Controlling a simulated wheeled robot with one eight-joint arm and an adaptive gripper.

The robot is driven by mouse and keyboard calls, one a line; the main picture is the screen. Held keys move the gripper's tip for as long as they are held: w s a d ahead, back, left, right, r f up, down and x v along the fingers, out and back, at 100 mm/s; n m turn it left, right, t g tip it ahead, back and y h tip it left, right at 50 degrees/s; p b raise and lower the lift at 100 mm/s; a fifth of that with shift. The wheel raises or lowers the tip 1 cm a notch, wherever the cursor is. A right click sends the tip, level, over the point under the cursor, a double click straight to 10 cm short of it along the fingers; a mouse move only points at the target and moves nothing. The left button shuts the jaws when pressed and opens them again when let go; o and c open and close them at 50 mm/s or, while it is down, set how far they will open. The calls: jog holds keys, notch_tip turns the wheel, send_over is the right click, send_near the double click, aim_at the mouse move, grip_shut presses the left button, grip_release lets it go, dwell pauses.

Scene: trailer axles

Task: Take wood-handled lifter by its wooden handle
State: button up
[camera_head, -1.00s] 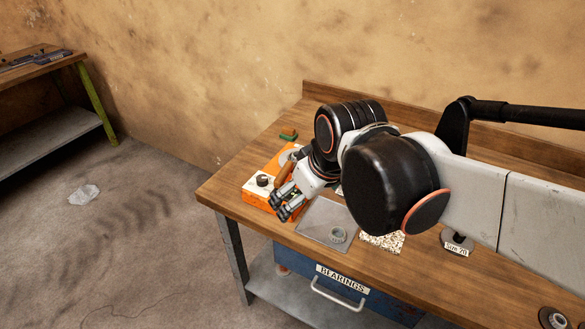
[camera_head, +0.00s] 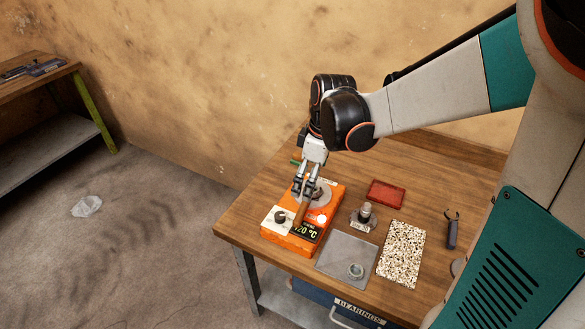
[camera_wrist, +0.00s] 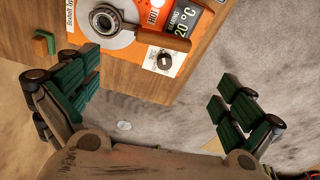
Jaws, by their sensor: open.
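The wood-handled lifter's brown wooden handle (camera_head: 301,212) lies over the top of an orange heater (camera_head: 325,218). In the wrist view the handle (camera_wrist: 165,40) runs out from a grey round plate, where a ring-shaped bearing (camera_wrist: 105,19) sits. My gripper (camera_head: 306,192) is above the heater, pointing down, close to the handle. In the wrist view my gripper (camera_wrist: 157,92) is open and empty, its fingers wide apart, with the handle towards the top of the picture, beyond the fingertips.
A dark hooked tool (camera_head: 451,231) lies farther right. A small green block (camera_wrist: 44,43) is near the heater.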

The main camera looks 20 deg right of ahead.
aim_at(302, 209)
jog(key=f, duration=0.2)
jog(key=f+b, duration=0.1)
jog(key=f, duration=0.2)
jog(key=a+f+b, duration=0.1)
jog(key=f, duration=0.2)
jog(key=shift+w, duration=0.35)
jog(key=f, duration=0.1)
jog(key=f+b, duration=0.1)
jog(key=f, duration=0.3)
jog(key=shift+a+f+b, duration=0.15)
jog(key=shift+a+b, duration=0.1)
jog(key=shift+b, duration=0.15)
jog(key=c, duration=1)
